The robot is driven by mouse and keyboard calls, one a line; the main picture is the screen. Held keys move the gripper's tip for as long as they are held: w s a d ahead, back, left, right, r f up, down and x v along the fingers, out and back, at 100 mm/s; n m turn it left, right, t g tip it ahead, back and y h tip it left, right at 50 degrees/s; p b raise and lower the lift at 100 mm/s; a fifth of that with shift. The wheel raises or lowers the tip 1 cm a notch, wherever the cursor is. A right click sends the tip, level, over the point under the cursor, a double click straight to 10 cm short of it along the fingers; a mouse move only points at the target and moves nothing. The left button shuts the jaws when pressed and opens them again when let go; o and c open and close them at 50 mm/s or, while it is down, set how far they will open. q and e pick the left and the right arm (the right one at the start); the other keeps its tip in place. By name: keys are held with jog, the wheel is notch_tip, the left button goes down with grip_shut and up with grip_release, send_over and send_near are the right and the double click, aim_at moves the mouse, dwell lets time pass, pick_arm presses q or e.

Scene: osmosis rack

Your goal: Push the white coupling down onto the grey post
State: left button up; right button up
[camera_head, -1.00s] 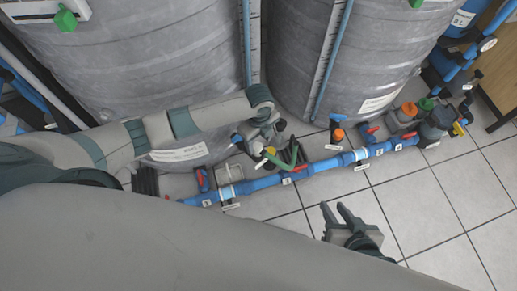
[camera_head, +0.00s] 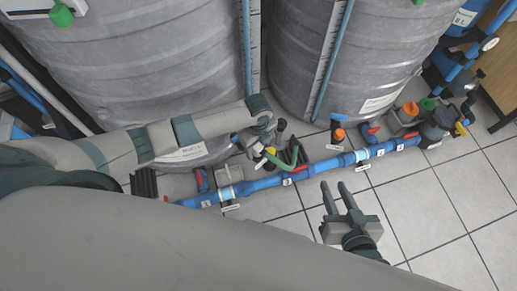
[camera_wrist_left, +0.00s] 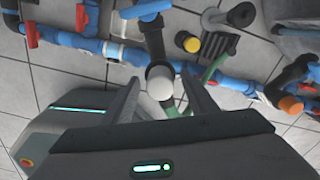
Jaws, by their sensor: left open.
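The white coupling (camera_wrist_left: 160,82) shows as a pale round cap in the left wrist view. A dark grey post (camera_wrist_left: 154,42) meets it and runs toward the blue pipework; how far the coupling is seated on it is hidden. My left gripper (camera_wrist_left: 165,90) is open, with one finger on each side of the coupling. In the head view my left gripper (camera_head: 264,152) is small and partly hidden among the fittings. My right gripper (camera_head: 335,186) is open and empty over the tiled floor.
A blue pipe run (camera_head: 262,184) with red-handled valves crosses the floor. A green hose (camera_head: 281,164) bends close to my left gripper. Two large grey tanks (camera_head: 130,70) stand behind. The tiled floor (camera_head: 430,200) at the right is clear.

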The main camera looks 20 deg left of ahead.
aim_at(258, 148)
pick_arm(q)
jog(key=c, duration=1.1)
jog(key=shift+r, duration=0.2)
